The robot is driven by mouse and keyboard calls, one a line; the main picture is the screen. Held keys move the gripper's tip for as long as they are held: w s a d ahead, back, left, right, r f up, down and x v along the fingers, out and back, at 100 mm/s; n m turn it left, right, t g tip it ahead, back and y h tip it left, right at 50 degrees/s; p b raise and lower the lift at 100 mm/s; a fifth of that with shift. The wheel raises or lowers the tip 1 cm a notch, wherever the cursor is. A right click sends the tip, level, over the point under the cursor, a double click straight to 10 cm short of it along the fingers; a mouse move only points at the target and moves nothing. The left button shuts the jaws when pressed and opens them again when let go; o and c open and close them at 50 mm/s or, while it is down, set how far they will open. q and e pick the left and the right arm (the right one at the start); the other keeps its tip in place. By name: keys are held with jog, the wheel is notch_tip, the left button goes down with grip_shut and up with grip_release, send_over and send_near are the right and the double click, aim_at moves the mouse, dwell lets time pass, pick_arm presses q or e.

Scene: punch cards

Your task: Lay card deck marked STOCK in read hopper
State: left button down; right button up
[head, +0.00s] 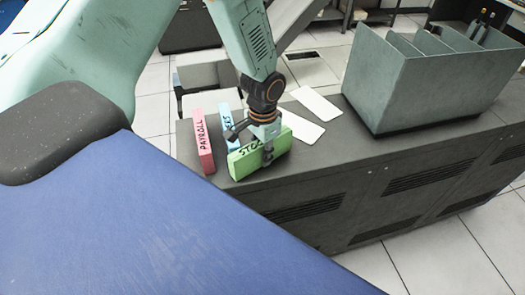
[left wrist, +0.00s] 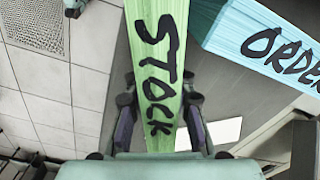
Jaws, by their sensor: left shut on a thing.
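The green card deck marked STOCK (head: 245,162) stands on edge at the front edge of the dark grey cabinet top (head: 330,142). My left gripper (head: 267,154) reaches down from above and is shut on this deck. In the left wrist view the STOCK deck (left wrist: 157,60) runs between the two fingers (left wrist: 160,130), one on each side. I cannot tell whether the deck still touches the top. I cannot make out the read hopper for certain. My right gripper is not in view.
A pink deck marked PAYROLL (head: 204,142) and a blue deck (head: 226,116), reading ORDERS in the left wrist view (left wrist: 262,40), stand close left of and behind the green deck. White cards (head: 316,103) lie flat behind. A grey divided bin (head: 412,90) stands at right.

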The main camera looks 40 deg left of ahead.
pick_arm(q)
jog(key=shift+w+a+f, duration=0.1)
jog(key=shift+w, duration=0.1)
jog(key=shift+f, duration=0.15)
jog(key=c, duration=1.5)
grip_release()
jog(key=o, duration=0.4)
jog(key=shift+s, duration=0.15)
